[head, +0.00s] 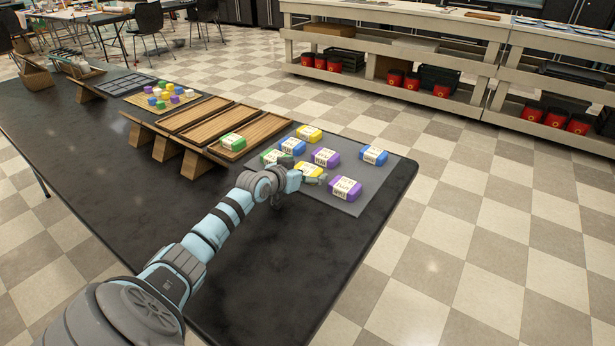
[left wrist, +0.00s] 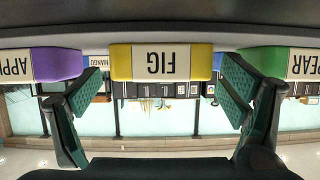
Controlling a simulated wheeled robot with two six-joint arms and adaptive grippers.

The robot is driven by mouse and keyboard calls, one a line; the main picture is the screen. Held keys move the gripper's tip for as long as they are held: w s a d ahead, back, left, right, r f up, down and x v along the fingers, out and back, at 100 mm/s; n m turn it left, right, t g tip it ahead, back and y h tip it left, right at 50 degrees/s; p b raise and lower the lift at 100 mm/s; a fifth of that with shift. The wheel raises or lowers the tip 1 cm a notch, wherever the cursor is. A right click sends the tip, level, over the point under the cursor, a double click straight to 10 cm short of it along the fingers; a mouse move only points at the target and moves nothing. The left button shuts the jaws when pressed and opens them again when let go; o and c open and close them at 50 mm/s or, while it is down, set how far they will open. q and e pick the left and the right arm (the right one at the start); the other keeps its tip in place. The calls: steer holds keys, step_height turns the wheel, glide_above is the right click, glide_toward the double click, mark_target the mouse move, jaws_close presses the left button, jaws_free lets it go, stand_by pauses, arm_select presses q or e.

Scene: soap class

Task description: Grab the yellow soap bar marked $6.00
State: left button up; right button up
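Two yellow soap bars lie on the grey mat (head: 341,201): a near yellow bar (head: 309,169) and a far yellow bar (head: 309,132). My left gripper (head: 308,180) is low at the near yellow bar and partly covers it. In the left wrist view, which is upside down, a yellow bar labelled FIG (left wrist: 162,62) sits centred ahead between the spread fingers of my left gripper (left wrist: 160,78). The fingers are open, with gaps on both sides of the bar. No price is readable on either yellow bar. My right gripper is not in view.
A purple bar (left wrist: 55,64) and a green bar (left wrist: 268,60) flank the FIG bar closely. Blue bars (head: 373,155) and more purple bars (head: 325,157) share the mat. A wooden tray (head: 265,129) with a green bar (head: 232,142) stands left of the mat.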

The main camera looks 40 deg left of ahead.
arm_select(q)
steer(key=c, duration=1.3)
steer(key=shift+r, duration=0.1)
